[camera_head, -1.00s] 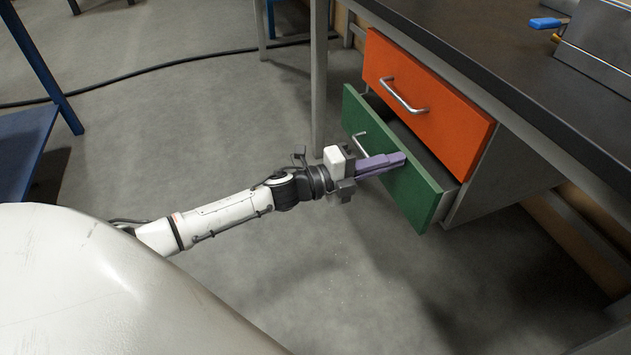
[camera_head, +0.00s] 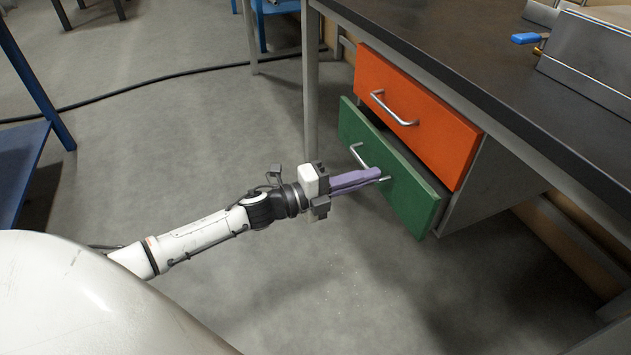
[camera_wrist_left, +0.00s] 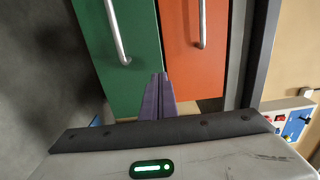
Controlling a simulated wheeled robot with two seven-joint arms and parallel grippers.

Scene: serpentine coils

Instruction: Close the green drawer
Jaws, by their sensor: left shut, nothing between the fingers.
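The green drawer (camera_head: 408,200) sits below the orange drawer, its front standing out, with a dark gap along its top edge. Its metal handle (camera_head: 357,155) is partly behind my fingers. My left gripper (camera_head: 379,173) has its purple fingers shut and empty, overlapping the handle's right end in the head view; I cannot tell whether they touch it. In the left wrist view, the fingertips (camera_wrist_left: 158,77) overlap the green front (camera_wrist_left: 95,70) near the edge beside the orange front. My right gripper is not in view.
The orange drawer (camera_head: 420,125) appears shut above, its own handle (camera_head: 392,108) sticking out. The dark desk top (camera_head: 480,60) overhangs both drawers. A grey desk leg (camera_head: 311,110) stands to the left. The floor in front is clear.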

